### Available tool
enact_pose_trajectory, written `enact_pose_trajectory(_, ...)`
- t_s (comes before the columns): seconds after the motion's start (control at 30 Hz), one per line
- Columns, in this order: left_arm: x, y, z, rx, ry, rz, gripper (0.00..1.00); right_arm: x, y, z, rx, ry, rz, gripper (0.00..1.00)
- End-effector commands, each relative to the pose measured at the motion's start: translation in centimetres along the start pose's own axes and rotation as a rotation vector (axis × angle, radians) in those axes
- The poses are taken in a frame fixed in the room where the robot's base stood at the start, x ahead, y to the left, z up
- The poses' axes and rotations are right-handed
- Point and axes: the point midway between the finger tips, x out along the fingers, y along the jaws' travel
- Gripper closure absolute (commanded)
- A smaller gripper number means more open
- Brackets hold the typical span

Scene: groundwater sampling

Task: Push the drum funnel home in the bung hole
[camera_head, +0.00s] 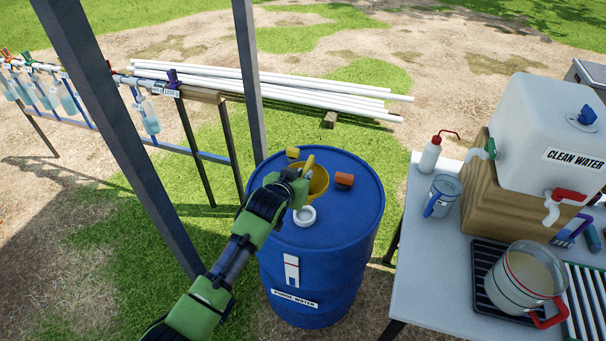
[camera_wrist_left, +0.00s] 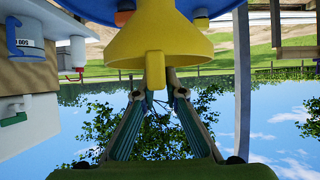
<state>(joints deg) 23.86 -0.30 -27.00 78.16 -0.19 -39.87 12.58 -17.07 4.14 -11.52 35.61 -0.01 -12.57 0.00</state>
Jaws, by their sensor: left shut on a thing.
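The yellow drum funnel (camera_head: 319,183) stands at the top of the blue drum (camera_head: 345,225), toward its middle. My left gripper (camera_head: 303,173) is shut on the funnel at its left side. In the left wrist view, which is upside down, the funnel's wide mouth (camera_wrist_left: 160,50) is close in front of the left fingers (camera_wrist_left: 160,85), and its narrow end points toward the drum (camera_wrist_left: 215,8). The bung hole is hidden under the funnel, so I cannot tell how deep the funnel sits. My right gripper is not in view.
On the drum lid are an orange piece (camera_head: 344,180), a white ring (camera_head: 307,217) and a small yellow piece (camera_head: 293,153). A table (camera_head: 410,275) at right holds a water tank (camera_head: 545,130), jug (camera_head: 442,195), wash bottle (camera_head: 430,157) and bucket (camera_head: 520,280). A grey post (camera_head: 248,80) stands behind left.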

Motion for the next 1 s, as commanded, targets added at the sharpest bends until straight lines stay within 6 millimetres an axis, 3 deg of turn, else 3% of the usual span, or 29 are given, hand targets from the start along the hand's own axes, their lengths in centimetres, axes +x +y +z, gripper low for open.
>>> enact_pose_trajectory(0.53,2.5,0.0,4.3,0.000,0.002,0.001,1.00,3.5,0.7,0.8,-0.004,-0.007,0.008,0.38)
enact_pose_trajectory(1.0,2.8,0.0,4.9,0.001,0.003,0.001,1.00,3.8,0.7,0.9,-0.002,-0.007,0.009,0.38)
